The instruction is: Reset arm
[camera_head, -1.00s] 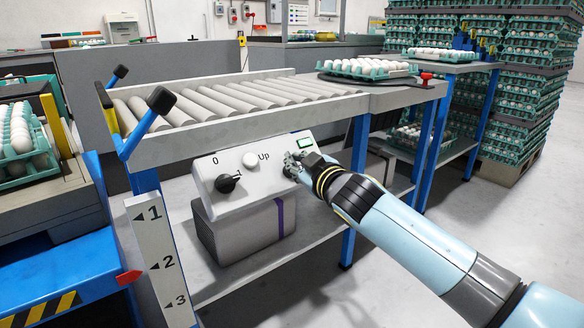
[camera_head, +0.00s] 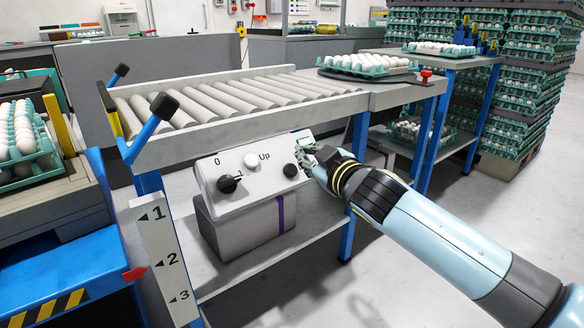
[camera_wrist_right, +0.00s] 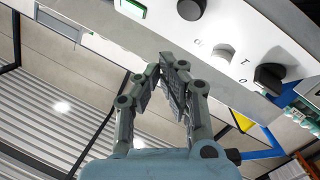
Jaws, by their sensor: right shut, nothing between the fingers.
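My right arm comes in from the lower right in the head view. Its gripper (camera_head: 308,160) is beside the right end of the white control panel (camera_head: 228,192), near the small green display (camera_head: 304,143). A black knob (camera_head: 290,170) shows just left of the gripper. In the right wrist view the gripper (camera_wrist_right: 166,62) is shut and empty, its fingertips together below the panel face (camera_wrist_right: 150,30). A white button (camera_head: 250,160) and a black rotary switch (camera_head: 229,184) sit further left on the panel. My left gripper is out of view.
A roller conveyor (camera_head: 225,101) with blue, black-tipped levers (camera_head: 149,124) stands above the panel. An egg tray (camera_head: 385,68) sits on the table right of the rollers. Stacked egg trays (camera_head: 520,90) stand at the back right. The floor (camera_head: 500,215) at right is clear.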

